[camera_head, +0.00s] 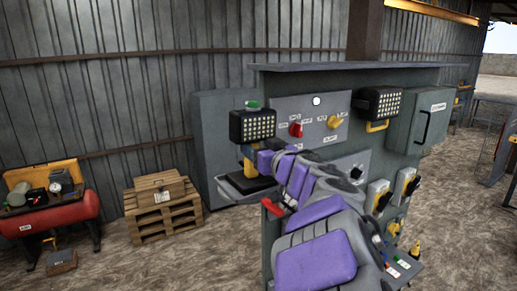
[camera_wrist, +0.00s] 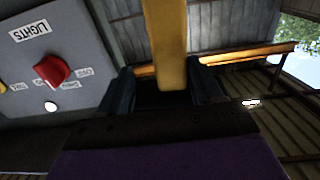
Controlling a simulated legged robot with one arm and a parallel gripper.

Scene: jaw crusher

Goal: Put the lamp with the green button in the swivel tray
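The lamp with the green button (camera_head: 252,125) is a dark square floodlight with lit dots, a green button on top and a yellow handle below. It is upright at the left end of the grey panel, above a flat black tray (camera_head: 249,183), which looks like the swivel tray. Whether the handle's lower end touches the tray is hard to tell. My gripper (camera_head: 250,163) is at the yellow handle. In the wrist view the yellow handle (camera_wrist: 168,45) passes between my two dark fingers (camera_wrist: 165,90), which close around it. The lamp's head is out of that view.
A second lamp (camera_head: 378,104) with a yellow handle is on the panel's right side. A red knob (camera_head: 295,129) and a yellow knob (camera_head: 334,122) stick out near my arm.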

